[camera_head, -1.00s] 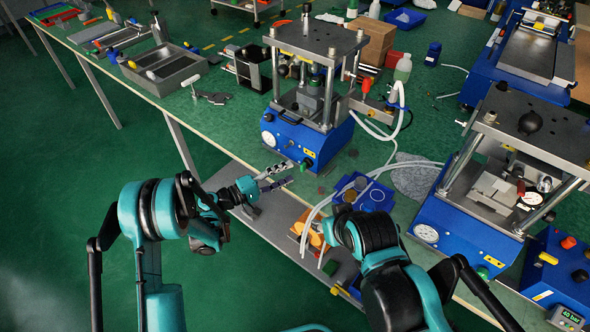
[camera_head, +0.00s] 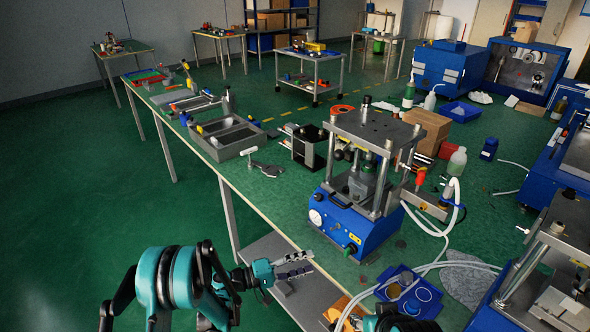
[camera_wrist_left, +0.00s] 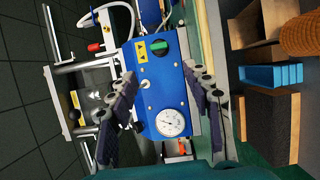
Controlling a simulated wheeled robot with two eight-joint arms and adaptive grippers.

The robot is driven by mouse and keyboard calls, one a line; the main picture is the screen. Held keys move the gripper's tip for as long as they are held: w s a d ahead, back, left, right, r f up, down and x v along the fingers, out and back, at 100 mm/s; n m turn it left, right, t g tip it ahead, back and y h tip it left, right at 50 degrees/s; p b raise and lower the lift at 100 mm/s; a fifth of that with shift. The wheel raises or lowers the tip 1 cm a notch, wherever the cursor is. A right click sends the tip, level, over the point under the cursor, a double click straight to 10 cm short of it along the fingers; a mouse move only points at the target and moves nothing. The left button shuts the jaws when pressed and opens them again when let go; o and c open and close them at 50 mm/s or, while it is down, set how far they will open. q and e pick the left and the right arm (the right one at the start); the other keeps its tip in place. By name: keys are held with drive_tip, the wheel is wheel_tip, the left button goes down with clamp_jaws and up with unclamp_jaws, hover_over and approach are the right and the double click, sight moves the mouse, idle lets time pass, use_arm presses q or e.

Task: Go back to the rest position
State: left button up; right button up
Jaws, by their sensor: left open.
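My left gripper (camera_head: 295,264) is open and empty in the head view, in front of the bench edge and below the near press. In the left wrist view its two fingers (camera_wrist_left: 165,95) stand well apart, with the blue press base behind the gap. The near crimping press (camera_head: 345,222) has a blue base, steel posts and a grey top plate. Its round gauge (camera_wrist_left: 170,122) and green knob (camera_wrist_left: 160,48) show in the left wrist view. My right gripper is not in view; only part of my right arm shows at the bottom of the head view.
The green bench (camera_head: 262,192) runs from upper left to lower right. A grey divided tray (camera_head: 226,137) lies at its left edge. A second press (camera_head: 555,270) stands at the right. A blue holder (camera_head: 408,290) sits at the front. A lower shelf (camera_head: 285,290) is under the bench. Open floor lies left.

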use_arm(q)
drive_tip(key=s+a+r+y, duration=0.6)
drive_tip(key=r+y, duration=0.2)
drive_tip(key=r, duration=0.1)
drive_tip(key=s+a+r+m+t+y, duration=0.1)
drive_tip(key=s+a+m+t+y, duration=0.1)
drive_tip(key=s+a+y, duration=0.7)
drive_tip(key=s+a+m, duration=0.1)
drive_tip(key=s+a, duration=0.7)
drive_tip(key=shift+s, duration=0.1)
